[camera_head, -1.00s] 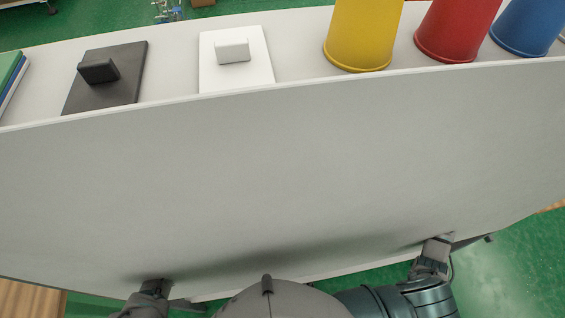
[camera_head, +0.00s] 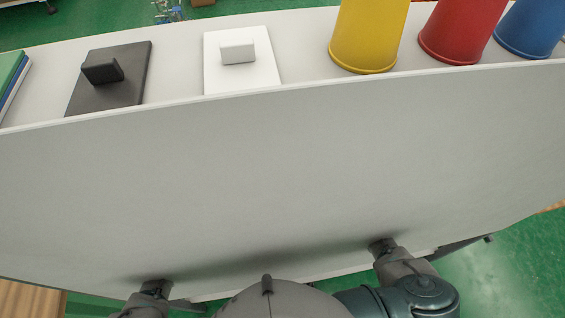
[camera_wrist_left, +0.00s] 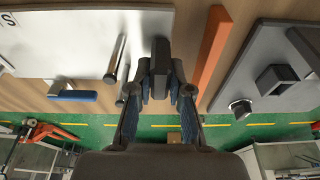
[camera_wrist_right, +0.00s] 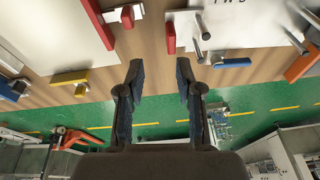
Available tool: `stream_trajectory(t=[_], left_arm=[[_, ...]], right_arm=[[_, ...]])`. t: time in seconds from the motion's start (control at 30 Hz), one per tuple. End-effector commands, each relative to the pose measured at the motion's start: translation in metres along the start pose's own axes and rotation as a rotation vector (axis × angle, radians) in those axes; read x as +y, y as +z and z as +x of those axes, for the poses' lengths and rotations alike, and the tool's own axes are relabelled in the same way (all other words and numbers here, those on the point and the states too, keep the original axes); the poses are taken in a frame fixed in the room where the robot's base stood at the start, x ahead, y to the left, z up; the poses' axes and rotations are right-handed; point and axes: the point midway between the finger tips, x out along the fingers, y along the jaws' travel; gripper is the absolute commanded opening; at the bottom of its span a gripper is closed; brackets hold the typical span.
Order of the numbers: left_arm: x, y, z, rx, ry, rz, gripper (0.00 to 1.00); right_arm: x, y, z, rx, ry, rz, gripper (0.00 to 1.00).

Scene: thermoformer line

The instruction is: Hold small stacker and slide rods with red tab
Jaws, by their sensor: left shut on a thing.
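In the left wrist view, my left gripper (camera_wrist_left: 160,86) is shut on a dark grey upright piece (camera_wrist_left: 160,58) beside a white plate marked S (camera_wrist_left: 80,35). Metal rods (camera_wrist_left: 117,58) stand at that plate's edge. In the right wrist view, my right gripper (camera_wrist_right: 160,72) is open and empty. A red tab (camera_wrist_right: 171,38) stands ahead of it, at the left edge of a white plate (camera_wrist_right: 250,20) with metal rods (camera_wrist_right: 203,27). In the head view, the left gripper (camera_head: 155,288) and right gripper (camera_head: 383,246) are at the grey panel's near edge, fingertips largely hidden.
The grey panel (camera_head: 280,170) fills the head view. Behind it stand yellow (camera_head: 368,35), red (camera_head: 460,30) and blue (camera_head: 530,28) cups, plus black (camera_head: 108,85) and white (camera_head: 240,75) plates with blocks. An orange bar (camera_wrist_left: 212,50) lies right of the left gripper.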

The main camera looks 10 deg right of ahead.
Motion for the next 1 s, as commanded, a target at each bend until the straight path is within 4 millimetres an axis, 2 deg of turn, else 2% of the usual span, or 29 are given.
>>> stream_trajectory(t=[0.1,0.23,0.7,1.0], left_arm=[[-0.001,0.001,0.001,-0.002,-0.002,0.0,0.0],[-0.001,0.001,0.001,-0.002,-0.002,-0.001,0.0],[-0.001,0.001,0.001,-0.002,-0.002,0.0,0.0],[-0.001,0.001,0.001,-0.002,-0.001,0.0,0.0]], right_arm=[[-0.016,0.002,-0.005,0.006,0.025,-0.035,0.35],[-0.02,0.003,0.001,0.005,0.034,-0.045,0.35],[-0.017,0.003,0.066,0.003,0.032,-0.043,0.35],[-0.017,0.002,0.084,0.006,0.031,-0.044,0.35]])
